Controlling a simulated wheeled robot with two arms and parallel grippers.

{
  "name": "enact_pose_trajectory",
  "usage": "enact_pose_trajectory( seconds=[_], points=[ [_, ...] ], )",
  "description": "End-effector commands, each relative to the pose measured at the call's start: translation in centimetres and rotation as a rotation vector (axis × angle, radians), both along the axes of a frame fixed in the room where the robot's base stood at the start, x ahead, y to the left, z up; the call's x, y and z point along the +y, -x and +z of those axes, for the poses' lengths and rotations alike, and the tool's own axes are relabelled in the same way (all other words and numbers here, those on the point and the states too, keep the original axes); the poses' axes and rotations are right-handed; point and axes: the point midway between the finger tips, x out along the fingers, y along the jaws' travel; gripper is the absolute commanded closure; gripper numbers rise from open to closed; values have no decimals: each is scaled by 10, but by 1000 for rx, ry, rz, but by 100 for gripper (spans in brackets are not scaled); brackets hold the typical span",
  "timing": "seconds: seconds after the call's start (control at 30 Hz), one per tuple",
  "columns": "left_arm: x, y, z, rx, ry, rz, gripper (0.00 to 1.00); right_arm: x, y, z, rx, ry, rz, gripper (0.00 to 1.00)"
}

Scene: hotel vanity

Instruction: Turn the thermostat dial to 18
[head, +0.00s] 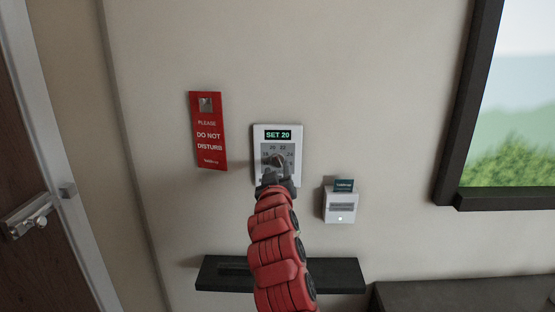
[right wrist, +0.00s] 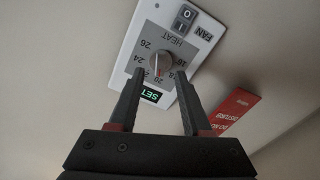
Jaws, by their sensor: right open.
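The white thermostat (head: 299,139) is fixed to the wall, and its green display (head: 278,134) reads SET 20. Its round grey dial (right wrist: 162,64) sits on a grey face with printed numbers; the light pointer mark seems to face the 20. My right gripper (head: 277,173) is in front of the thermostat. In the right wrist view the open right gripper (right wrist: 160,75) has one fingertip on each side of the dial. I cannot tell whether either fingertip touches it. My left gripper is not in view.
A red do-not-disturb sign (head: 208,135) hangs left of the thermostat. A white card holder (head: 340,207) with a dark card is at its lower right. A dark shelf (head: 335,275) is below. The thermostat's FAN switch (right wrist: 184,18) is beyond the dial.

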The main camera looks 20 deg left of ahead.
Motion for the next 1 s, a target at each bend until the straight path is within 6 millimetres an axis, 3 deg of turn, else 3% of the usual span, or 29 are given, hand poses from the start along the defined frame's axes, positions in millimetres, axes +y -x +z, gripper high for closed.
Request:
enact_pose_trajectory(
  seconds=[0.33, 0.77, 1.0],
  points=[
    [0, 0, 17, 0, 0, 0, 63, 8, -31, 0, 6, 1, -2, 51],
    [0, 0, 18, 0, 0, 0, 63, 10, -35, -1, 0, 1, 0, 51],
    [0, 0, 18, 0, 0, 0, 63, 10, -35, -1, 1, 1, 0, 93]
  ],
)
